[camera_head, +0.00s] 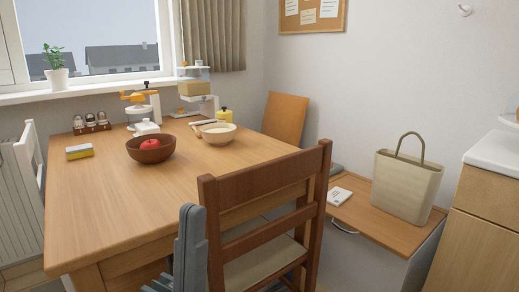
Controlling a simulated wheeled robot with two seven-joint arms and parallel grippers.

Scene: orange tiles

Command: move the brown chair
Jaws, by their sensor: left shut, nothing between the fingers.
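The brown chair (264,176) stands at the near right corner of the table, its back toward me. It has a dark wooden frame with slats and a pale seat (264,264). My left gripper (189,238) is grey and upright, just left of the chair's back at the bottom of the view. It is shut and holds nothing. Whether it touches the chair I cannot tell. The chair's lower legs are cut off by the bottom edge. My right gripper is not clearly in view.
The wooden table (95,205) fills the left, carrying a brown bowl (150,150), a light bowl (217,136) and a sponge (80,152).

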